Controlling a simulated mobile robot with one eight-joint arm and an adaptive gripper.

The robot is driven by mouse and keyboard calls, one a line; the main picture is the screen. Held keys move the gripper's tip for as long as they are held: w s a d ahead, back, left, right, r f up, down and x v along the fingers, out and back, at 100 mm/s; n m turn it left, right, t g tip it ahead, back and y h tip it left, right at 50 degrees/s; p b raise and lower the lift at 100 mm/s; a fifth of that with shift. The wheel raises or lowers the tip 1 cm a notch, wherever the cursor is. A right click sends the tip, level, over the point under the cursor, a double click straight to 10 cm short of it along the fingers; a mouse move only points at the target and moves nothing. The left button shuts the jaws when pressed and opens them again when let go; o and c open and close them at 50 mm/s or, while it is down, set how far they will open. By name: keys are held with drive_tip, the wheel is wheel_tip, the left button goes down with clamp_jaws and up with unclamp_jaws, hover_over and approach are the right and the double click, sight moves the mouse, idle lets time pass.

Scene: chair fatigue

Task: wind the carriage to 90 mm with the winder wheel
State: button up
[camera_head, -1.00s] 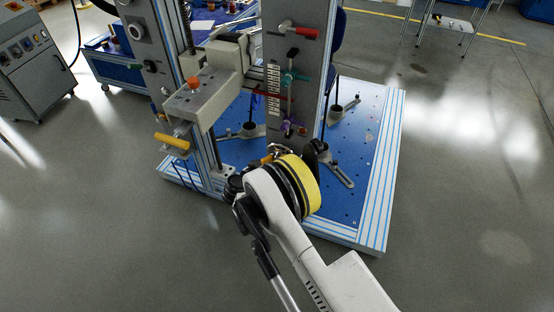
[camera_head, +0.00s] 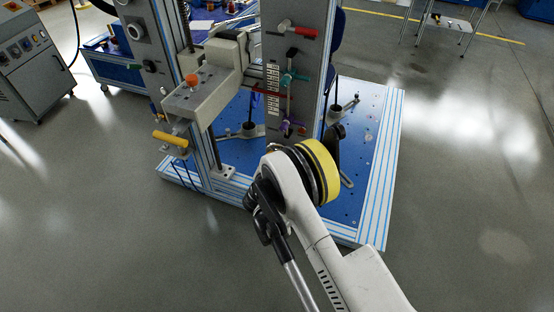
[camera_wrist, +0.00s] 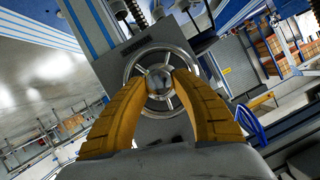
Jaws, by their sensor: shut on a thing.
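The winder wheel (camera_wrist: 183,47) is a metal ring with spokes on a grey housing, seen in the wrist view. My gripper (camera_wrist: 161,75) has its yellow fingers closed around a round, shiny knob (camera_wrist: 160,82) in front of the wheel's middle. In the head view my arm hides the gripper and the wheel. The carriage (camera_head: 205,98) is a pale grey block with an orange knob on top, on the upright frame. A pale scale strip (camera_head: 272,104) runs down the grey column, with a red pointer (camera_head: 268,93) across it. The numbers are too small to read.
The blue slotted base plate (camera_head: 357,190) carries several clamp feet. A yellow handle (camera_head: 170,139) sticks out left of the frame. A grey machine (camera_head: 35,65) stands at the left and a small trolley (camera_head: 448,22) at the back right. The floor at right is clear.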

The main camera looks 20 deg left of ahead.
drive_tip(key=shift+m+y, duration=0.3)
drive_tip(key=shift+m, duration=0.3)
idle(0.3)
drive_tip(key=o, duration=1.2)
drive_tip(key=shift+r, duration=0.1)
wheel_tip(320, 180, up, 10)
drive_tip(key=shift+f, duration=0.1)
